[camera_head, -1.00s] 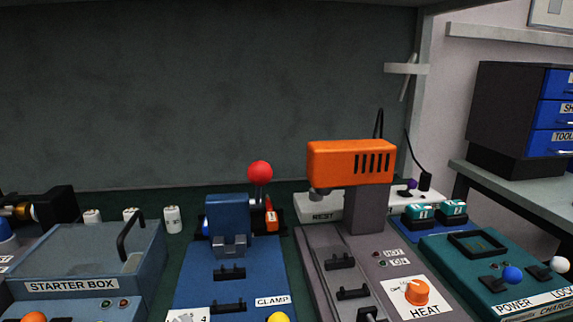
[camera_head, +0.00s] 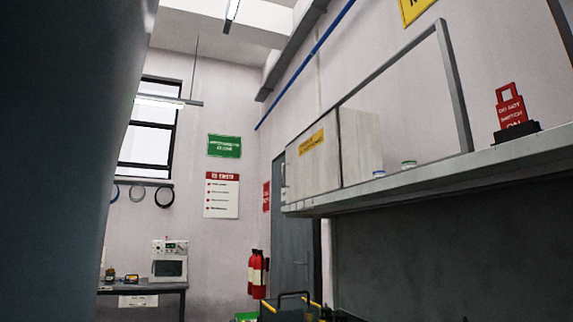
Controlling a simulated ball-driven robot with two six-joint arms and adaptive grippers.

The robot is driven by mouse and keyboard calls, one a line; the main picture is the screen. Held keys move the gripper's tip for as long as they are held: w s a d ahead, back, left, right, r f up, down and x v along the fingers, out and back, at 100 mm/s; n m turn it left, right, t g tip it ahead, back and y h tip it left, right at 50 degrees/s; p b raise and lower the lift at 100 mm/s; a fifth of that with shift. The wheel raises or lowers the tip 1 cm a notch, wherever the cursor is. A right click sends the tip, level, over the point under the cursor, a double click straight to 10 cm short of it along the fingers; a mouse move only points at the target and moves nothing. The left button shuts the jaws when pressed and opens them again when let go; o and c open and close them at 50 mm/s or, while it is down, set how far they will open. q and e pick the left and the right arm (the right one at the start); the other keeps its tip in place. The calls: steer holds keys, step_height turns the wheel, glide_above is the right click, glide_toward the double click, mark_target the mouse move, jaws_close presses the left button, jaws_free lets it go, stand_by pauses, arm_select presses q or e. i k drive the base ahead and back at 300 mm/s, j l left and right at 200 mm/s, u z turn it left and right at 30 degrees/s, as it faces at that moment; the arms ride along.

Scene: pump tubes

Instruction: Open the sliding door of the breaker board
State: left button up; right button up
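No breaker board or sliding door that I can identify shows in the head view. A pale cabinet (camera_head: 357,140) with a yellow label stands on a shelf, but I cannot tell that it is part of the board. Neither of my grippers is in view.
A long shelf (camera_head: 440,180) runs along the right, with a red lockout sign (camera_head: 510,108) on it. A grey door (camera_head: 295,245) and red fire extinguishers (camera_head: 257,274) are at the back. A small table (camera_head: 142,288) bears a white device (camera_head: 169,262). A large dark surface (camera_head: 60,150) fills the left.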

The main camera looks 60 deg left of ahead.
mark_target(313, 164)
steer(key=u, duration=1.8)
steer(key=i+j, duration=0.15)
